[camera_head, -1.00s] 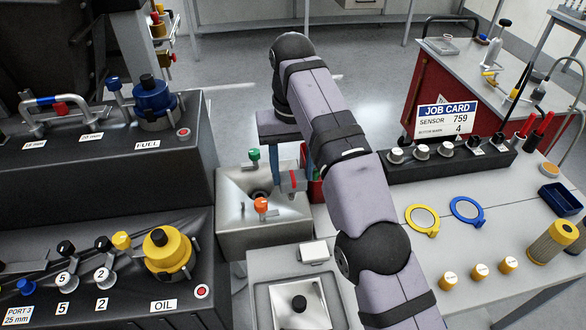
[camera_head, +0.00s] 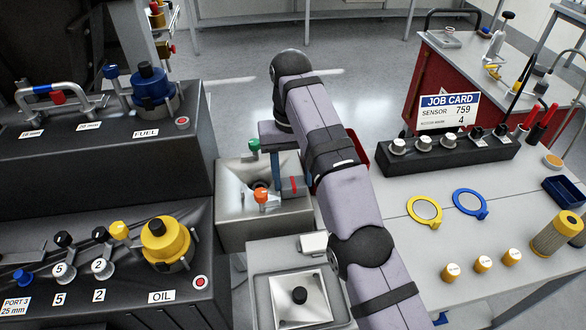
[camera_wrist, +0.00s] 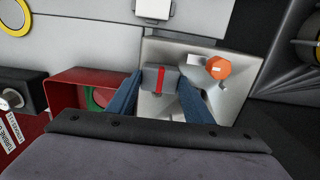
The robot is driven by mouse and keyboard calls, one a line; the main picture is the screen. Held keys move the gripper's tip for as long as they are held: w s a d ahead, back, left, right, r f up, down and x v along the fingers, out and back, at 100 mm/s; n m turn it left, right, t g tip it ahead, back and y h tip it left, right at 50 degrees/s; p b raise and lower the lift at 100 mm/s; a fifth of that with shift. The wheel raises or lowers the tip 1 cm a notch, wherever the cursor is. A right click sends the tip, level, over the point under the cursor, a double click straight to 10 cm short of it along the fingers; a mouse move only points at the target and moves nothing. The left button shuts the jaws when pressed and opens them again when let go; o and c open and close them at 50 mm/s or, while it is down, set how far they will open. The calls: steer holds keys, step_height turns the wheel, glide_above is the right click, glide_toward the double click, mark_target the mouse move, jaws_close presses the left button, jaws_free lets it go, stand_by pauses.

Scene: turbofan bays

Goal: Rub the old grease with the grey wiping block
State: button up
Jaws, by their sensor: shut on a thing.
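My gripper (camera_wrist: 159,84) is shut on a grey block with a red band, which looks like the grey wiping block (camera_wrist: 152,76). In the head view the block, with its red band (camera_head: 293,184), is held at the right side of a metal basin (camera_head: 232,208). The blue fingers stand on either side of it. I cannot tell whether the block touches the basin. An orange knob (camera_head: 261,195) stands beside it in the basin and shows in the wrist view (camera_wrist: 218,67). A dark round spot (camera_head: 259,185) lies behind the knob; I cannot tell whether it is old grease.
A red bin (camera_wrist: 72,88) is beside the gripper in the wrist view. A second tray (camera_head: 271,312) with a black knob is in front. The black oil panel (camera_head: 120,300) borders the left.

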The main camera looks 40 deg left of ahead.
steer(key=shift+w+r+p, duration=0.1)
steer(key=shift+r+p, duration=0.1)
steer(key=shift+p, duration=0.15)
steer(key=shift+w+a+f+p, duration=0.2)
steer(key=shift+w+a+p, duration=0.2)
steer(key=shift+a, duration=0.25)
steer(key=shift+c, duration=0.4)
steer(key=shift+w+p, duration=0.1)
steer(key=shift+p, duration=0.25)
steer(key=shift+c, duration=0.5)
steer(key=p, duration=0.3)
steer(key=shift+w+a, duration=0.35)
steer(key=shift+a+p, duration=0.1)
steer(key=shift+p, duration=0.25)
steer(key=shift+w+a+r+p, duration=0.1)
steer(key=shift+w+p, duration=0.05)
steer(key=shift+p, duration=0.25)
steer(key=shift+w+a+p, duration=0.1)
steer(key=shift+p, duration=0.6)
steer(key=p, duration=0.5)
steer(key=shift+w+a, duration=0.35)
steer(key=p, duration=0.7)
steer(key=shift+w+a, duration=0.15)
steer(key=shift+w, duration=0.1)
